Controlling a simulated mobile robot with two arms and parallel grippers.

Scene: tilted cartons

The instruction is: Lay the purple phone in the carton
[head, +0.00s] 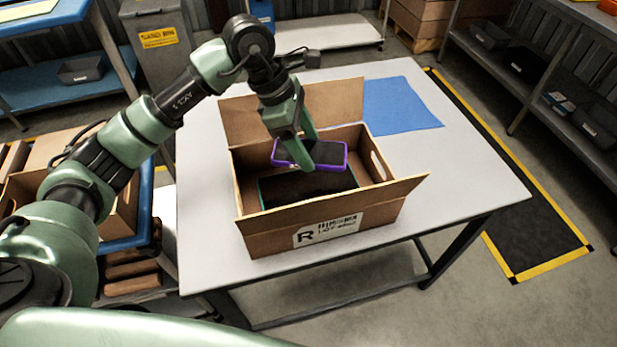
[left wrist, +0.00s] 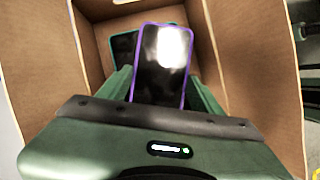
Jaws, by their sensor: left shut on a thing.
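The purple phone (head: 310,154) has a dark screen and a purple rim. My left gripper (head: 308,160) is shut on it and holds it over the open carton (head: 272,239). In the left wrist view the purple phone (left wrist: 160,65) lies between the green fingers, its screen catching a bright glare. The cardboard carton has its flaps open and a label with an R on its front. Below the purple phone, inside the carton, lies a dark phone with a teal rim (head: 265,192), partly hidden by the purple phone. My right gripper is not in view.
The carton stands on a light grey table (head: 470,187). A blue sheet (head: 402,106) lies behind it to the right. The table's right side is clear. Shelves (head: 555,85) stand at the far right, beyond a yellow-edged floor mat (head: 535,214).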

